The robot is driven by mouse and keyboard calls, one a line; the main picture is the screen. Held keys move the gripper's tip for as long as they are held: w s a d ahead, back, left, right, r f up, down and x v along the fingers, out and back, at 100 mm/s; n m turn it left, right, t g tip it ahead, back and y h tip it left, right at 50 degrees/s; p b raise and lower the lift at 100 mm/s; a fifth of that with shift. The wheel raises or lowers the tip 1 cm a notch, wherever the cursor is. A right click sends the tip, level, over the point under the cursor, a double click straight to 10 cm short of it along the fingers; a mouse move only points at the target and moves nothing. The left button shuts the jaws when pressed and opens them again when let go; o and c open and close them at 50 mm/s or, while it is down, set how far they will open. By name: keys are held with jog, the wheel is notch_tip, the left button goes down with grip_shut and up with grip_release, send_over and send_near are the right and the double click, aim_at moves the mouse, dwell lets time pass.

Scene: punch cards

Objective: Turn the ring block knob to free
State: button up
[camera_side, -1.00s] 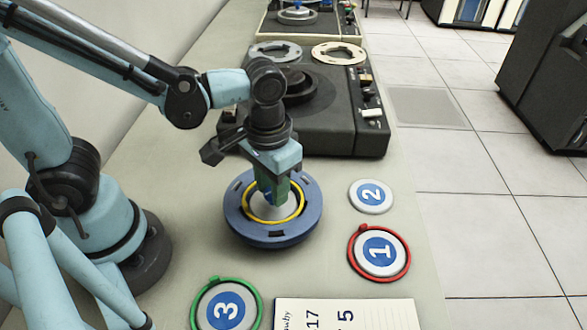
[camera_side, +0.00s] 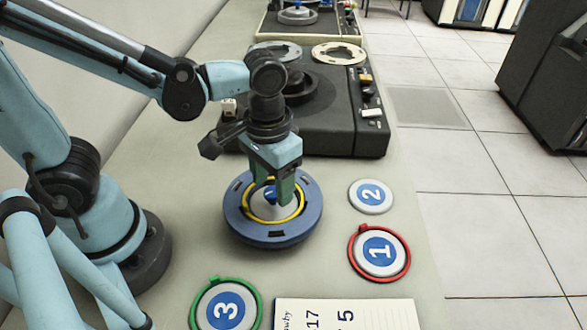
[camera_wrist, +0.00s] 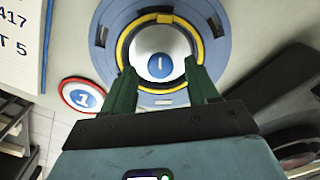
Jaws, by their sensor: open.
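The ring block is a thick blue disc (camera_side: 237,222) lying flat on the table, with dark slots and a yellow ring (camera_side: 247,210) around its pale hub. It also fills the top of the wrist view (camera_wrist: 107,50). At the hub's centre is a small round blue knob (camera_wrist: 161,66) with a short white line running up and down in the wrist view. My gripper (camera_side: 273,197) is open just above the hub. Its two green fingers stand apart on either side of the knob, with gaps between in the wrist view (camera_wrist: 165,80). Whether the fingertips touch the hub cannot be told.
Round badge "1" (camera_side: 379,251) with a red ring, badge "2" (camera_side: 370,195) and badge "3" (camera_side: 226,309) with a green ring lie around the block. A paper pad (camera_side: 345,314) lies in front. A dark reel machine (camera_side: 345,135) stands behind.

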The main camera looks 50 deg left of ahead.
aim_at(272, 191)
notch_tip(272, 191, up, 11)
dwell(0.6)
jog(key=shift+a, duration=0.1)
jog(key=w+a+f+t, duration=0.3)
jog(key=a+f+t, duration=0.1)
jog(key=a+t, duration=0.3)
jog(key=a, duration=0.2)
jog(key=shift+w+a, duration=0.2)
jog(key=shift+a, duration=0.15)
jog(key=shift+f, duration=0.1)
dwell(0.4)
